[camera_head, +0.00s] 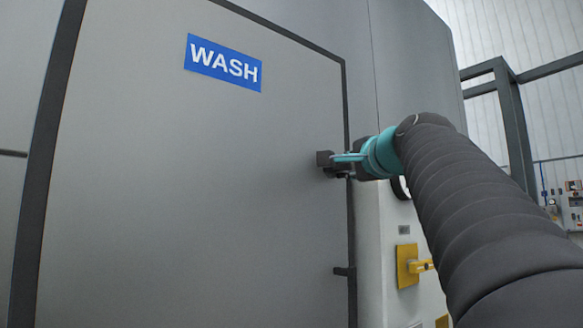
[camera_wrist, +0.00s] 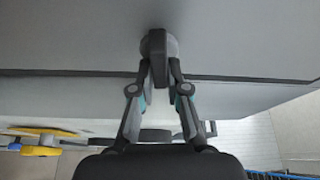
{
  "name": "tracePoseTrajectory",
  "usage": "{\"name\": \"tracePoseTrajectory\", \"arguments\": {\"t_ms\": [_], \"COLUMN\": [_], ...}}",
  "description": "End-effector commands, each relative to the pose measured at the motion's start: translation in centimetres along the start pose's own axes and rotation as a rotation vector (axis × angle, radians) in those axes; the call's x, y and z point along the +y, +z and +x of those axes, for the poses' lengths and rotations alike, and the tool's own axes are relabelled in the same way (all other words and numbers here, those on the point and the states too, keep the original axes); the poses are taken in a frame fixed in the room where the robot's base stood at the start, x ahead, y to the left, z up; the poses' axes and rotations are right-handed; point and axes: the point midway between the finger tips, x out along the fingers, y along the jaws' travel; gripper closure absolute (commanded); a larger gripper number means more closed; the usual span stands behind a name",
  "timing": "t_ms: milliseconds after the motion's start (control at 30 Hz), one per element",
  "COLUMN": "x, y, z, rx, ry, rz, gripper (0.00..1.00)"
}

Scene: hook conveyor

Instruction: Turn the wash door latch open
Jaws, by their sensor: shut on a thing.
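The wash door (camera_head: 190,190) is a large grey panel with a dark frame and a blue WASH sign (camera_head: 223,63). The latch (camera_head: 325,159) is a small dark block at the door's right edge. In the wrist view the latch (camera_wrist: 157,45) is a dark handle on a round grey base. My gripper (camera_head: 345,165) is at the latch, reaching in from the right. In the wrist view both fingers of my gripper (camera_wrist: 158,85) are closed on the handle, one on each side. The door looks shut against its frame.
A white cabinet with a yellow switch (camera_head: 408,265) stands right of the door, below my arm. A second dark fitting (camera_head: 343,272) sits lower on the door edge. A dark metal frame (camera_head: 515,125) and a control panel (camera_head: 572,200) are farther right.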

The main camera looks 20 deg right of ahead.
Motion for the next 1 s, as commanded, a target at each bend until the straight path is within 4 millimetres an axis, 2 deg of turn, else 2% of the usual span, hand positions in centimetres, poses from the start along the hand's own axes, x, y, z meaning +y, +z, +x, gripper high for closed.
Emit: {"name": "tracePoseTrajectory", "arguments": {"t_ms": [300,867,900,967,1000], "x": [0.15,0.21,0.21,0.21,0.21], "y": [0.02,0.07,0.07,0.07,0.06], "z": [0.05,0.04,0.04,0.04,0.04], "rx": [-0.001,-0.003,-0.003,-0.003,-0.003], "ry": [0.047,0.057,0.057,0.057,0.057], "rz": [0.114,0.139,0.139,0.139,0.138], "gripper": [1.0,1.0,0.76,0.6,0.6]}}
